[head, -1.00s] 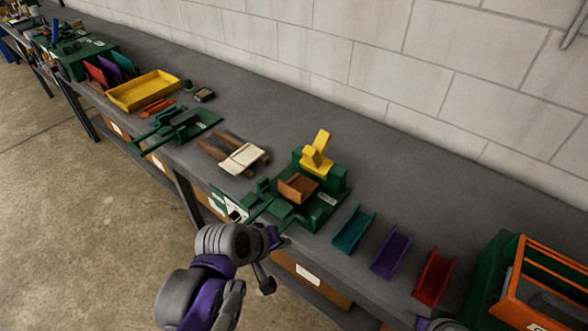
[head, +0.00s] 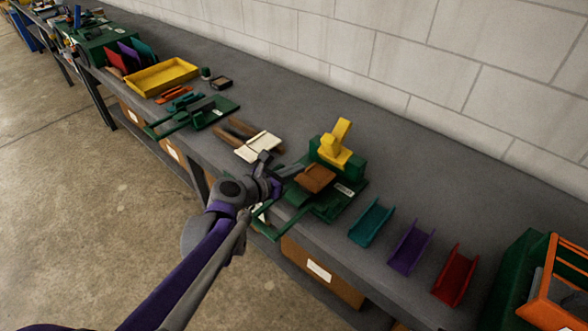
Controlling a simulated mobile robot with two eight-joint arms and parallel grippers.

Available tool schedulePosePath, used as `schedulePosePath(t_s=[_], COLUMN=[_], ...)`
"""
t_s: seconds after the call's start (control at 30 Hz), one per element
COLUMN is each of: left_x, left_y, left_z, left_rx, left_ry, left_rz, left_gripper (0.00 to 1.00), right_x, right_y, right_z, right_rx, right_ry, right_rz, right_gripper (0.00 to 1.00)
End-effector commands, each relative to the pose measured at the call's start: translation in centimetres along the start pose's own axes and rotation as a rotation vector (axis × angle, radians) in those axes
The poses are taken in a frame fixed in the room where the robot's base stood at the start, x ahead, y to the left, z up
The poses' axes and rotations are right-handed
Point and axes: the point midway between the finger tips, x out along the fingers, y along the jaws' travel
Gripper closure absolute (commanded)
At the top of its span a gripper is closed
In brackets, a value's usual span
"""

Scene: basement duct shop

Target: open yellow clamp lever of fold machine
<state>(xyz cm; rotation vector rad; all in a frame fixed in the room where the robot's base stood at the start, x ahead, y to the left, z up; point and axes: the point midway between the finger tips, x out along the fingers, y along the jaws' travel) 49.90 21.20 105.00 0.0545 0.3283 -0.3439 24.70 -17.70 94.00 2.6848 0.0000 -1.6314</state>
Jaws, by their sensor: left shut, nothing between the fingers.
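The yellow clamp lever (head: 336,146) stands raised and tilted on top of the green fold machine (head: 349,188), at the bench's middle right. A brown-orange bent piece (head: 315,177) sits in the machine, in front of the lever. My left gripper (head: 272,168) is over the machine's front left side, left of the brown-orange piece and apart from the lever. It is shut with nothing in it. My left wrist hides part of the machine's front left. My right gripper does not show.
Teal (head: 371,222), purple (head: 411,247) and red (head: 455,275) channels lie right of the machine. An orange-framed green rack (head: 553,290) stands at the far right. Cream sheet (head: 259,147) on brown strips, a green tool (head: 200,113) and a yellow tray (head: 162,77) lie to the left. The wall is behind.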

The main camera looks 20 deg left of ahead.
Motion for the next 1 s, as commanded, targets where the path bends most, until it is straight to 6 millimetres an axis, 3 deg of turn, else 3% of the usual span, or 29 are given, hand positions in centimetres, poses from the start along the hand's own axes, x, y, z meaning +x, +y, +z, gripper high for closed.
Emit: schedulePosePath(t_s=[0.3, 0.4, 0.6, 1.0], left_x=[6.8, 7.7, 8.9, 9.1], left_y=[-0.2, -0.1, -0.1, -0.1], left_z=[0.1, 1.7, 2.8, 2.9], left_rx=[0.004, 0.004, 0.004, 0.004], left_ry=[0.000, -0.001, 0.000, 0.001], left_rz=[-0.003, -0.001, -0.001, -0.001], left_gripper=[1.00, 1.00, 1.00, 1.00], right_x=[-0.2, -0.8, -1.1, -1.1], right_y=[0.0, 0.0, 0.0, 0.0], right_z=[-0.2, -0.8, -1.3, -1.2], right_rx=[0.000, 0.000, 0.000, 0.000], right_ry=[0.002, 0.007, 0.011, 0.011], right_rz=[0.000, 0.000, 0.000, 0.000], right_gripper=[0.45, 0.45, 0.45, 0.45])
